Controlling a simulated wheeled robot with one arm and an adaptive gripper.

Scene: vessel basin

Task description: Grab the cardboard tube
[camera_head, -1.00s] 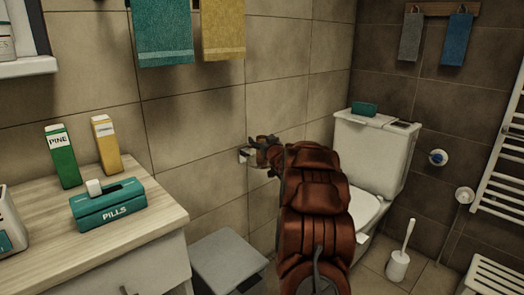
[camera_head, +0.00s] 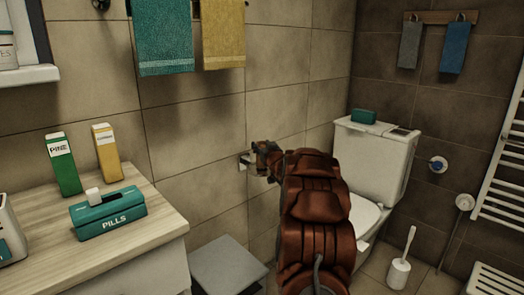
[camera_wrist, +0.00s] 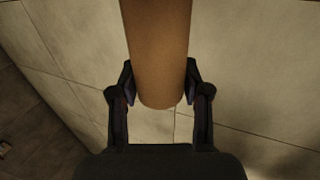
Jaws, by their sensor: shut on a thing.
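A brown cardboard tube (camera_wrist: 157,45) runs down from the top of the wrist view, with its rounded end between my two fingers. My gripper (camera_wrist: 159,82) is shut on the tube, with one dark finger against each side of it. In the head view my brown arm reaches toward the tiled wall, and my gripper (camera_head: 262,152) is near the wall beside a small light holder (camera_head: 244,160). The tube cannot be made out clearly in the head view, where the arm and gripper cover that spot.
A toilet (camera_head: 372,165) stands right of my arm, with a toilet brush (camera_head: 400,265) beside it. A grey bin (camera_head: 226,265) is below, left of the arm. A wooden counter (camera_head: 165,210) holds a teal pills box (camera_head: 108,212) and two cartons. Towels hang above.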

